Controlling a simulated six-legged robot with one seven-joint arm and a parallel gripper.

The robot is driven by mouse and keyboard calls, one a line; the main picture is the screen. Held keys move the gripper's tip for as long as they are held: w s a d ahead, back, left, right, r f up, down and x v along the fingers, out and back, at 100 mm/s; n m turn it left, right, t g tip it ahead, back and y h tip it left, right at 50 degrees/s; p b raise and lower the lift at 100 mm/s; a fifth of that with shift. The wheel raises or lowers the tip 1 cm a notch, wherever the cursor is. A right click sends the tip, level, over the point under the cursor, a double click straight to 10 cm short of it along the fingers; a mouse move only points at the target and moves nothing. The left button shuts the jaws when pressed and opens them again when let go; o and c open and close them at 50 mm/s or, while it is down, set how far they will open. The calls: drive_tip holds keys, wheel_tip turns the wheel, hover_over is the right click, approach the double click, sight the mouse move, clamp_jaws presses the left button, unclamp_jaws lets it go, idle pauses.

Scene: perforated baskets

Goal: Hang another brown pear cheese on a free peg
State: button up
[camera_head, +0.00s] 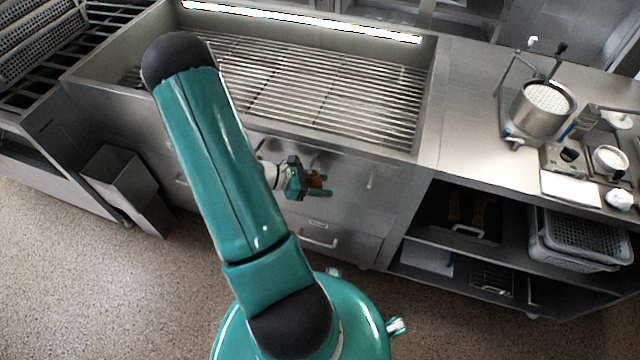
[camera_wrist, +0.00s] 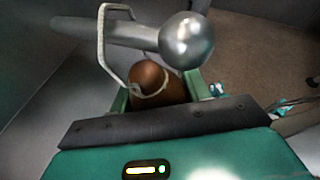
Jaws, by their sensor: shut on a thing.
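The brown pear cheese (camera_wrist: 152,82) is between the fingers of my gripper (camera_wrist: 158,92) in the wrist view, with a pale cord around it. The cord's loop (camera_wrist: 101,35) stands up at a metal peg (camera_wrist: 80,29) with a round ball end (camera_wrist: 187,40). One strand crosses in front of the peg and the loop's top shows above it; the other strand seems to pass behind, so the loop looks to be around the peg.
A sunken basin with a slatted grate (camera_head: 330,95) lies behind my gripper. Drawers (camera_head: 320,235) are below. A pot (camera_head: 543,105) and small equipment stand on the right counter. Shelves with grey baskets (camera_head: 575,240) are under it. A metal bin (camera_head: 125,185) stands at left.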

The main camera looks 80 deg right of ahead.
drive_tip(key=o, duration=1.2)
drive_tip(key=shift+w, duration=0.1)
drive_tip(key=shift+w+r, duration=0.15)
drive_tip(key=shift+w, duration=0.15)
drive_tip(key=v, duration=0.6)
drive_tip(key=shift+w+a+r, duration=0.2)
drive_tip(key=shift+a, duration=0.1)
drive_tip(key=shift+a+r, duration=0.1)
